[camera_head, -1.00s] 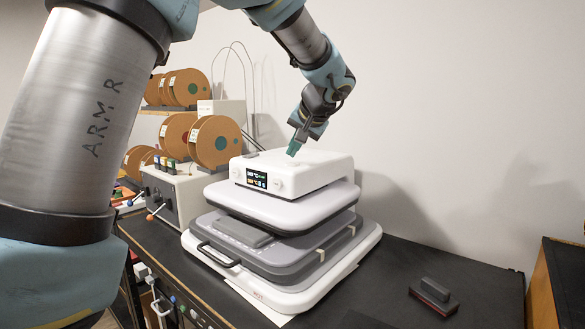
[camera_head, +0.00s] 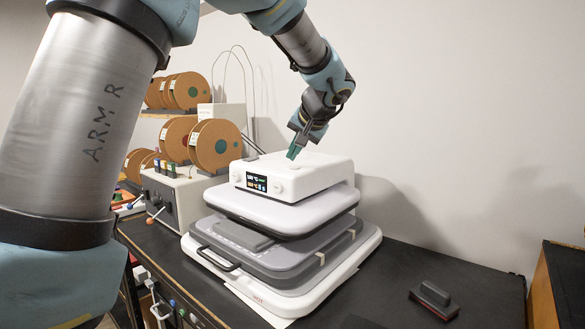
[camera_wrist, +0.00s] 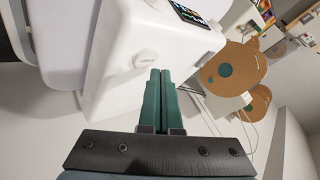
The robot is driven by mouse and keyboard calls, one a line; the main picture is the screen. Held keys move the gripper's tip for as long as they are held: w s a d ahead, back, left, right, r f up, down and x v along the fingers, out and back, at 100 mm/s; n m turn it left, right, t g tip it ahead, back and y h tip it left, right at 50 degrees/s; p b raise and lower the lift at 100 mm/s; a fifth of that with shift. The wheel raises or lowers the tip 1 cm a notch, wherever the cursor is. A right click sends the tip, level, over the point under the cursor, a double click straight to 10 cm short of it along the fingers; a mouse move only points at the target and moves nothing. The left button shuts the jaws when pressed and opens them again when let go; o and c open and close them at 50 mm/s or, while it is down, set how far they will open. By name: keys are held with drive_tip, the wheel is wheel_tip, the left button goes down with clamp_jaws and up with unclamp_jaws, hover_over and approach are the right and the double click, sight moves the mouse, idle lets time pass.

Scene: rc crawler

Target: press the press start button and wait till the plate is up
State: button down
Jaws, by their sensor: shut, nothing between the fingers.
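The white press (camera_head: 320,176) stands on the black bench, with a small lit display (camera_head: 257,182) on its front. Under its white head is a pale upper plate (camera_head: 285,212) with a dark lower edge. A grey lower plate (camera_head: 290,262) with a dark handle lies below it. The gap between the plates is hard to judge. My gripper (camera_head: 292,154) points down over the head's top, its green fingers together and empty. In the wrist view, a round white button (camera_wrist: 147,61) with small lettering is just left of the fingertips (camera_wrist: 160,74); contact is unclear.
Orange-brown spools (camera_head: 214,146) and a control box (camera_head: 175,196) stand left of the press. A dark block with a red edge (camera_head: 434,296) lies on the bench (camera_head: 400,268) at right. The bench between it and the press is clear.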

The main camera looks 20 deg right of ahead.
sight(294, 168)
drive_tip(key=shift+f, duration=0.1)
idle(0.7)
drive_tip(key=shift+f+b, duration=0.35)
drive_tip(key=shift+b, duration=0.35)
drive_tip(key=shift+f+b, duration=0.45)
drive_tip(key=shift+b, duration=0.1)
idle(0.5)
drive_tip(key=shift+r, duration=0.1)
drive_tip(key=shift+r+p, duration=0.45)
drive_tip(key=shift+r, duration=0.35)
drive_tip(key=shift+r, duration=0.15)
drive_tip(key=shift+r+p, duration=1.5)
drive_tip(key=shift+r, duration=0.9)
